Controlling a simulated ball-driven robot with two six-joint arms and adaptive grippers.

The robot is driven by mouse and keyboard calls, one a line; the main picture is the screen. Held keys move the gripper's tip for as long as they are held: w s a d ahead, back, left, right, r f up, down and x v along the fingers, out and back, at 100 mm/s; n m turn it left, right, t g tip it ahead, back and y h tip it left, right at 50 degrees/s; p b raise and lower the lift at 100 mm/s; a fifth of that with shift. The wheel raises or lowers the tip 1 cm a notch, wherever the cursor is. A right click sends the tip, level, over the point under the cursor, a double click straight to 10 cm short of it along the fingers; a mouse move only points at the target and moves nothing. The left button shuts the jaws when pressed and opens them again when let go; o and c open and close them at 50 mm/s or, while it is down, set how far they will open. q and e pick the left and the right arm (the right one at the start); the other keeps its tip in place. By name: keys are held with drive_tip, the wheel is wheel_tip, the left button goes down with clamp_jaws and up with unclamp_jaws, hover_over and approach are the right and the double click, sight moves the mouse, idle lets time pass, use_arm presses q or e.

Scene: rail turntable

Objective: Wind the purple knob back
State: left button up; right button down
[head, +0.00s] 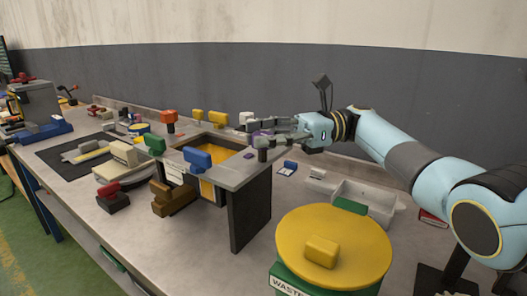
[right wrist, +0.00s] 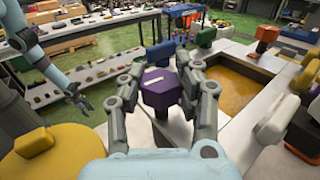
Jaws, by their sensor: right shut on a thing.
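The purple knob (right wrist: 160,88) sits between the two fingers of my right gripper (right wrist: 162,75) in the right wrist view. The fingers press on it from both sides. In the head view my right gripper (head: 262,139) reaches in from the right, and the knob (head: 258,134) is mostly hidden behind the fingers. The knob stands at the right edge of the grey raised table with the orange centre. A light blue arm with my left gripper (right wrist: 74,94) shows small at the left of the right wrist view; its fingers are too small to judge.
A blue knob (head: 197,157), a green knob (head: 155,144) and an orange-red knob (head: 169,118) stand around the raised table (head: 238,172). A yellow round lid (head: 350,240) on a green bin is at the front right. A pale tray (head: 377,195) lies behind it.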

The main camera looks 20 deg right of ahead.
drive_tip(key=shift+n+g+b, duration=0.3)
drive_tip(key=shift+g+b, duration=0.05)
drive_tip(key=shift+g, duration=0.25)
drive_tip(key=c, duration=0.9)
unclamp_jaws()
drive_tip(key=shift+d, duration=0.1)
drive_tip(key=d, duration=0.7)
drive_tip(key=shift+w+d, duration=0.15)
drive_tip(key=shift+w, duration=0.2)
drive_tip(key=shift+f, duration=0.1)
